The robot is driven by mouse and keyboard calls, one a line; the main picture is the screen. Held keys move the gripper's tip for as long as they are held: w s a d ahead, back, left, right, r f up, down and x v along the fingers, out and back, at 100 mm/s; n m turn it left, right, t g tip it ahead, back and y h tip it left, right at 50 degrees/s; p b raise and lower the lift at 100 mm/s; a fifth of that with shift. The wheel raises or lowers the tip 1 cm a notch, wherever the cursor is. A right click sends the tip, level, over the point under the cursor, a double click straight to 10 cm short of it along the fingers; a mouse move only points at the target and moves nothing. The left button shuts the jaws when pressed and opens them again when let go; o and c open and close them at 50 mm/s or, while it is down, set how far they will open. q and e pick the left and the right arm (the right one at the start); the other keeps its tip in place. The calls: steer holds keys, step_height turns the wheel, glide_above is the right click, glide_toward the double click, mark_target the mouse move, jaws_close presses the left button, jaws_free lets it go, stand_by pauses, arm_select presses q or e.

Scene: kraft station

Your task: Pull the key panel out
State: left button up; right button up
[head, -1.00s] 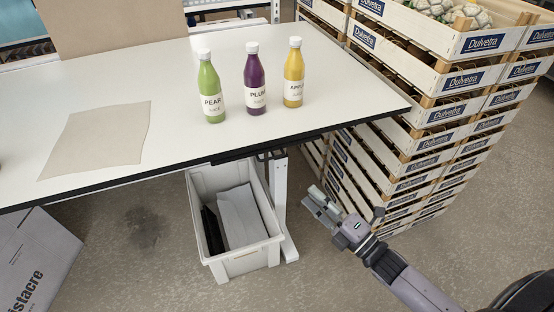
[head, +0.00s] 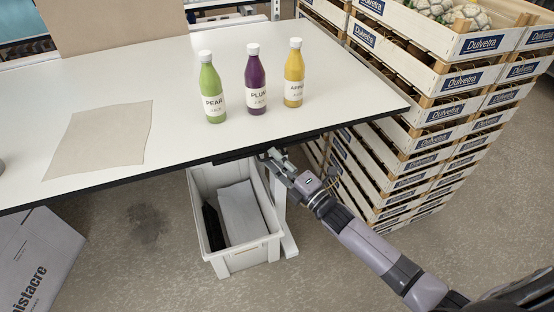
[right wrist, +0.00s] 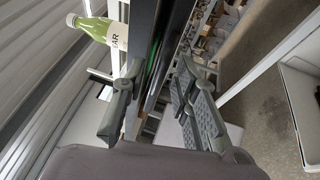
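The key panel (head: 236,156) seems to be the dark strip under the table's front edge, above the white crate; most of it is hidden under the tabletop. My right gripper (head: 270,155) is at this edge in the head view, at the strip's right end. In the right wrist view my right gripper (right wrist: 160,72) has its two fingers apart, with long dark edges passing between them. I cannot tell whether the fingers touch the panel or the tabletop. My left gripper is not in view.
Pear (head: 212,90), plum (head: 256,80) and yellow (head: 294,75) bottles stand on the white table (head: 175,65). A brown sheet (head: 100,138) lies at left. The white crate (head: 248,262) stands below. Stacked wooden crates (head: 425,115) rise at right; floor in front is free.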

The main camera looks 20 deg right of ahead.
steer(key=shift+c, duration=0.2)
jaws_close()
stand_by(0.6)
